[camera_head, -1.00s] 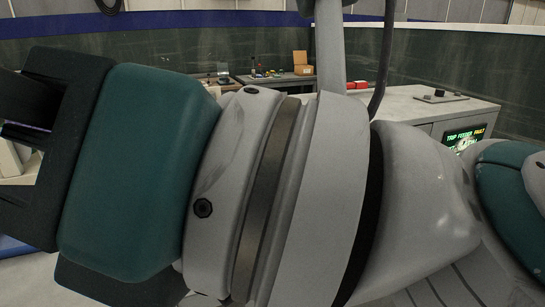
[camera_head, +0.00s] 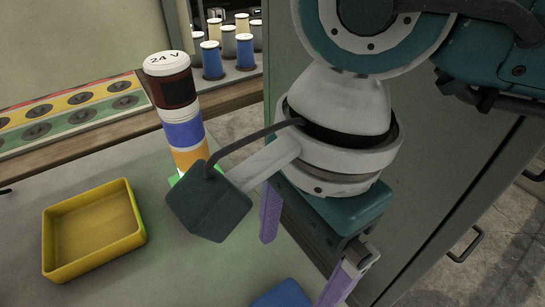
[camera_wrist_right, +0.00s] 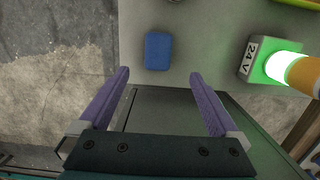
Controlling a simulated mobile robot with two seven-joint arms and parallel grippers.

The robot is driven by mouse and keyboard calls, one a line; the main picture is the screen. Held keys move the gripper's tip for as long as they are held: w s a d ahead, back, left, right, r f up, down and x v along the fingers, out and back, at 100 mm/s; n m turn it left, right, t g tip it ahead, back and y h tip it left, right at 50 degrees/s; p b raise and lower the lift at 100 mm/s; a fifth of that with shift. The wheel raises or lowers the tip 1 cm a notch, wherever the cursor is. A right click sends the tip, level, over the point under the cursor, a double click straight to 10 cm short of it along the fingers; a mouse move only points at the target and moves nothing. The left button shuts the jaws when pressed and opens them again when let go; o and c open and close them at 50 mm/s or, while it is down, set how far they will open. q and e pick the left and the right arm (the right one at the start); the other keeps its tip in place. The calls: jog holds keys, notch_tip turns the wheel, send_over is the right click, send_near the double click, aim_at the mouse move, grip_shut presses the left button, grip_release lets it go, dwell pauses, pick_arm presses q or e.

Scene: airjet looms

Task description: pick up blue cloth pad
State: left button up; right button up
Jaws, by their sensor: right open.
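The blue cloth pad (camera_head: 283,294) lies on the grey worktop, cut off by the bottom edge of the head view. It shows whole in the right wrist view (camera_wrist_right: 158,51), near the worktop's edge. My right gripper (camera_head: 297,270) has two purple fingers spread apart with nothing between them. In the right wrist view, the pad lies beyond the open fingertips (camera_wrist_right: 160,76), roughly centred between them and apart from them. My left gripper is not in view.
A yellow tray (camera_head: 92,262) sits on the worktop (camera_head: 190,275) at left. A stacked signal light (camera_head: 182,130) marked 24 V stands behind my right wrist, lit green at its base. Spools (camera_head: 212,60) stand at the back. A grey cabinet (camera_head: 440,180) is at right.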

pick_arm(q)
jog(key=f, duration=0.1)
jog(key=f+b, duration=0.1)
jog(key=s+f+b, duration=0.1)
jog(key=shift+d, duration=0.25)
pick_arm(e)
send_over(281, 304)
jog(key=d, duration=0.1)
notch_tip(281, 304, down, 4)
jog(key=shift+w+f, duration=0.1)
jog(key=shift+f, duration=0.05)
pick_arm(q)
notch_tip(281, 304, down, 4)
jog(key=b, duration=0.4)
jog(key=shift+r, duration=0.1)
pick_arm(e)
jog(key=f, duration=0.3)
jog(key=a+f, duration=0.1)
jog(key=f, duration=0.1)
jog(key=shift+f, duration=0.3)
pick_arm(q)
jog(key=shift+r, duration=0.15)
pick_arm(e)
jog(key=shift+r, duration=0.15)
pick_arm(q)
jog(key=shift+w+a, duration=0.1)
pick_arm(e)
jog(key=shift+c, duration=0.5)
jog(key=c, duration=1.3)
jog(key=shift+c, duration=0.2)
